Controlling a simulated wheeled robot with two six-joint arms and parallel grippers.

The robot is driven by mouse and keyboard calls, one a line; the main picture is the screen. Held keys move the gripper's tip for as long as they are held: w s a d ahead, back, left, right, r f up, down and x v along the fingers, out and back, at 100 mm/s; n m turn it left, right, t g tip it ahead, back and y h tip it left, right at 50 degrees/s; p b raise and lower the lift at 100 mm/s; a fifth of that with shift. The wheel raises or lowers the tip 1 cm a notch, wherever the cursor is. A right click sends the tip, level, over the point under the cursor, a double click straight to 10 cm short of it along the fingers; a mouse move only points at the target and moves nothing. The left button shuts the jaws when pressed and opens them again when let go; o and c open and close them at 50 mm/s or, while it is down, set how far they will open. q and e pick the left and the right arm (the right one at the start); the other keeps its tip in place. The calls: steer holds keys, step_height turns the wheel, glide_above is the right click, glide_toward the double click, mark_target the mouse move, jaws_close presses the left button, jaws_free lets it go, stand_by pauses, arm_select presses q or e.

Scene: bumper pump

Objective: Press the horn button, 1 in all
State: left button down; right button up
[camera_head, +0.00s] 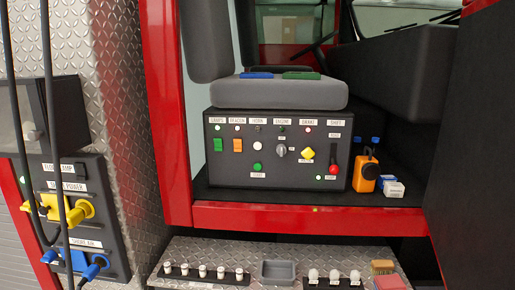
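The black control panel (227,172) stands in the open red cab doorway, below the grey seat. The horn button (258,146) is a round, whitish button under the "HORN" label (259,121). A small dim indicator (257,128) sits between the label and the button. Nothing covers the button. Neither of my grippers is in view.
Green and orange switches (238,146) sit left of the horn button; a green button (257,167) is below it, and a knob (281,150) and red-topped lever (333,163) are to its right. An orange device (365,172) stands beside the panel. A metal step (215,255) holds small items.

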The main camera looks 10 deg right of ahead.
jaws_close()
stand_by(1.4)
